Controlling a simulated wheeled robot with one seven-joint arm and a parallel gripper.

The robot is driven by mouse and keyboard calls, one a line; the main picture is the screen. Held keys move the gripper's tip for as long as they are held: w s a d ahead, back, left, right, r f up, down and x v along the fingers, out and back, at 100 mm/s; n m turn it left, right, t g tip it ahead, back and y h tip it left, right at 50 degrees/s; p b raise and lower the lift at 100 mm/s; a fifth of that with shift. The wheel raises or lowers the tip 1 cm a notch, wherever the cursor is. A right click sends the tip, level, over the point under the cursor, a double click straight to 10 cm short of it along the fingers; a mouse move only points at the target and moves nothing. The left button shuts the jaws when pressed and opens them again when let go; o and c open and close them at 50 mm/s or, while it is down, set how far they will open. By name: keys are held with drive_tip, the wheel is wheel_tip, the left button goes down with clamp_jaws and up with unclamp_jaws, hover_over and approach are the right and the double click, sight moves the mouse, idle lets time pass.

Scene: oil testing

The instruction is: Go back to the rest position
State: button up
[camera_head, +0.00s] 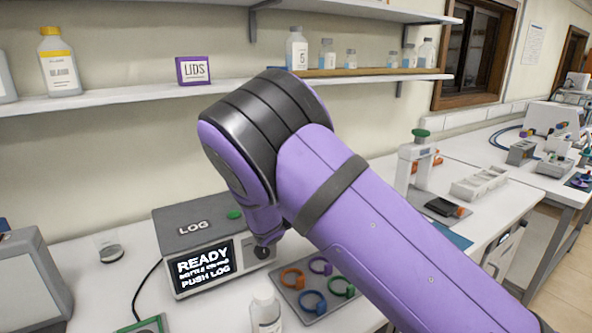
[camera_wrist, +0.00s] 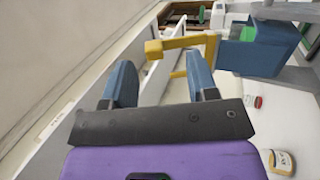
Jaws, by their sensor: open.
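My gripper (camera_wrist: 161,80) shows in the wrist view with its two blue fingers apart and nothing between them. In the head view my purple arm crosses from the lower right up to the middle, and its elbow stands in front of the shelves. The gripper itself is hidden in the head view. In the wrist view, a yellow bar (camera_wrist: 180,43) and a blue block with a green top (camera_wrist: 250,52) lie beyond the fingertips. I cannot tell how far away they are.
A grey LOG box (camera_head: 170,228) with a lit "READY" screen stands on the bench below my arm. A tray with coloured rings (camera_head: 285,280) and a white bottle (camera_head: 265,314) are close by. Shelves (camera_head: 130,98) with bottles and a LIDS box (camera_head: 193,70) run behind the arm.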

drive_tip(key=s+d+r+m+g+y, duration=0.2)
drive_tip(key=s+d+r+g+y, duration=0.25)
drive_tip(key=s+d, duration=0.4)
drive_tip(key=s+d+r+m+g+y, duration=0.2)
drive_tip(key=s+d+r+g+y, duration=0.3)
drive_tip(key=d, duration=0.6)
drive_tip(key=s+r+t+y, duration=0.2)
drive_tip(key=s+y, duration=0.1)
drive_tip(key=s, duration=0.5)
drive_tip(key=s+r+t+y, duration=0.2)
drive_tip(key=s+y, duration=0.2)
drive_tip(key=s, duration=0.3)
drive_tip(key=s+r+m+t+y, duration=0.1)
drive_tip(key=s+r+t+y, duration=0.1)
drive_tip(key=s, duration=0.6)
drive_tip(key=shift+s+y, duration=0.3)
drive_tip(key=shift+y, duration=0.45)
